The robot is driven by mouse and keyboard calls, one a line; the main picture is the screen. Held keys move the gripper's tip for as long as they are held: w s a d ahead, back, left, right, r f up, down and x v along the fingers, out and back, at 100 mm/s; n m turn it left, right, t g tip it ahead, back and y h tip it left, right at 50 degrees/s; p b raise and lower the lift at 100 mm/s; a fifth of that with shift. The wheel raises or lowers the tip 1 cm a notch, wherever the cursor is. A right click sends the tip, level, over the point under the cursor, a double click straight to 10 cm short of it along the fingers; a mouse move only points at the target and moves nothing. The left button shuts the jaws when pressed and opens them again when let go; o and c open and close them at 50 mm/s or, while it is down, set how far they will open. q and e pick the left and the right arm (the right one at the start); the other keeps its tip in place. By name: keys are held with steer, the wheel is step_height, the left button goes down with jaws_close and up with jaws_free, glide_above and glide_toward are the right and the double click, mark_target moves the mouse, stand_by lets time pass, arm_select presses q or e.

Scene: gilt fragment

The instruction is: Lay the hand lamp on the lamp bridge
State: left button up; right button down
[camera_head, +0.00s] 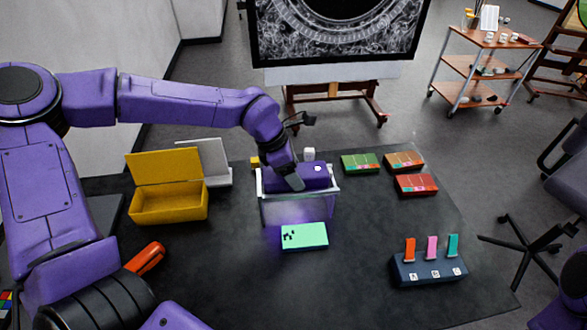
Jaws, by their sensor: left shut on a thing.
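The hand lamp (312,174) is a purple block-shaped body with a small white spot on top. It lies level across the top of the lamp bridge (272,209), a clear stand with pale upper edges on the dark table. I cannot tell whether it rests fully on the bridge. My left gripper (292,182) reaches down from above and is shut on the lamp, hiding part of it. A violet glow falls on the table under the bridge. A bright green glowing plate (305,237) with dark marks lies just in front of it. My right gripper is not in view.
A yellow open box (168,205) stands left of the bridge, with an orange-red tool (146,257) nearer me. Green (360,164), brown and red flat boxes lie at the back right. A dark block (428,270) holds three coloured tabs. The table's front middle is clear.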

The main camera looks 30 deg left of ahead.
arm_select(q)
steer(key=o, duration=1.3)
steer(key=shift+c, duration=0.2)
steer(key=shift+r, duration=0.1)
steer(key=b+v, duration=0.1)
steer(key=v, duration=1.1)
steer(key=shift+a, duration=0.1)
